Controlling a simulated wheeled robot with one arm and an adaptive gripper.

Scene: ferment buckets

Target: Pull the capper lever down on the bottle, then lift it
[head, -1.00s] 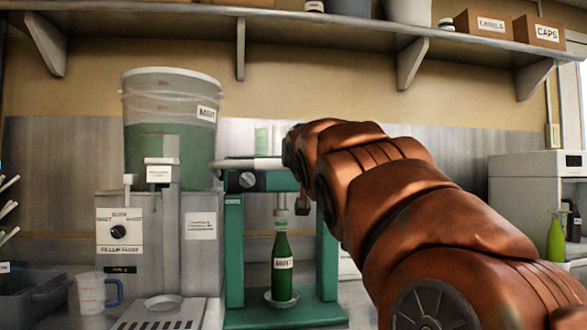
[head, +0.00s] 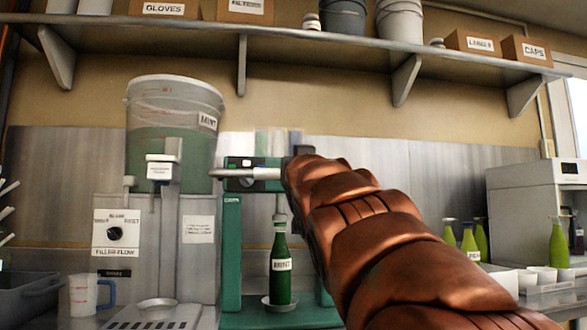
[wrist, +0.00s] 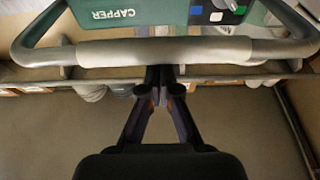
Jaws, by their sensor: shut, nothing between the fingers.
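The green capper (head: 232,240) stands in the middle of the head view, with its lever's grey bar (head: 232,173) level across its top. A green bottle labelled MINT (head: 281,266) stands upright on the capper's small round plate (head: 279,304). The plunger rod is just above the bottle's neck; I cannot tell whether they touch. In the wrist view, the lever's grey grip (wrist: 165,51) spans the picture. My gripper (wrist: 166,74) is shut and empty, its fingertips at the grip's near edge; contact is unclear. In the head view my arm hides the gripper and the capper's right side.
A filler with a mint bucket (head: 175,125) stands close left of the capper. A measuring jug (head: 84,295) and grey bin (head: 28,290) are further left. A loaded shelf (head: 300,42) runs above.

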